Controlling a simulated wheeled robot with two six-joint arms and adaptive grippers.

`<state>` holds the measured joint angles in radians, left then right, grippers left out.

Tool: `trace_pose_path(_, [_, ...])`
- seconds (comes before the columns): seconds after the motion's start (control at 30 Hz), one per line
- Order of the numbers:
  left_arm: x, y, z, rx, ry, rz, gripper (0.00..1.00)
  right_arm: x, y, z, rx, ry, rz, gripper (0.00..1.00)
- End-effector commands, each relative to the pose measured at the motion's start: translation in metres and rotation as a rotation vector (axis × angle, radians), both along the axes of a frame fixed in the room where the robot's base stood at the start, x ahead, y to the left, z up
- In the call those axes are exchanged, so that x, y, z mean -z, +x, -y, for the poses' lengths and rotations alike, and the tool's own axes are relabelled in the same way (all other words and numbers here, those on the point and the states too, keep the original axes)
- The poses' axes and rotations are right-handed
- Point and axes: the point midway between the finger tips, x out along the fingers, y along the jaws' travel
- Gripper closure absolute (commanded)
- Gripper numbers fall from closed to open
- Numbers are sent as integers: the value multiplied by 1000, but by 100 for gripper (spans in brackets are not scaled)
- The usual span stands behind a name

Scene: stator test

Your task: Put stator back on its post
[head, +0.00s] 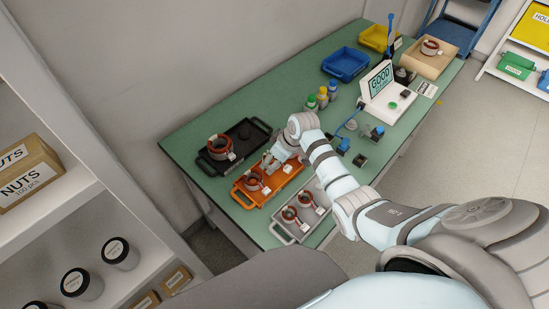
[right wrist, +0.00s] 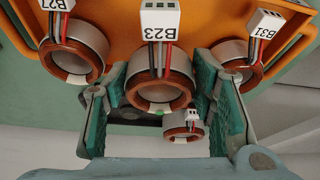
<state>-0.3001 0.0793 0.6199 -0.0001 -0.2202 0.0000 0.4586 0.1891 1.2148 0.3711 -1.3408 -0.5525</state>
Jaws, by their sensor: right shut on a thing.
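In the right wrist view, three copper-and-grey stators with white tags show against the orange tray (right wrist: 130,12): stator B27 (right wrist: 78,50) at left, stator B23 (right wrist: 160,93) in the middle and stator B31 (right wrist: 238,72) at right. My right gripper (right wrist: 163,110) is shut on stator B23, one green pad on each side. In the head view my right gripper (head: 271,163) is over the orange tray (head: 241,199), beside a stator (head: 253,182) on its left. The grip itself is hidden in the head view. My left gripper is not in view.
A black tray (head: 207,168) behind holds a stator (head: 219,147) and a dark bare post (head: 245,131). A grey tray (head: 280,232) in front holds two stators.

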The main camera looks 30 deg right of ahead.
Motion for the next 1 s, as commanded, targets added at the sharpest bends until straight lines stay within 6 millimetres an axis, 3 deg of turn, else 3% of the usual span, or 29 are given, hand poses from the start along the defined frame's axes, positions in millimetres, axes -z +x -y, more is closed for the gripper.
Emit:
trace_pose_path(0.6, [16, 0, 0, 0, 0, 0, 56, 18, 4, 0, 0, 1, 2, 90])
trace_pose_path(1.0, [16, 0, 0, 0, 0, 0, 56, 19, 5, 0, 0, 1, 2, 90])
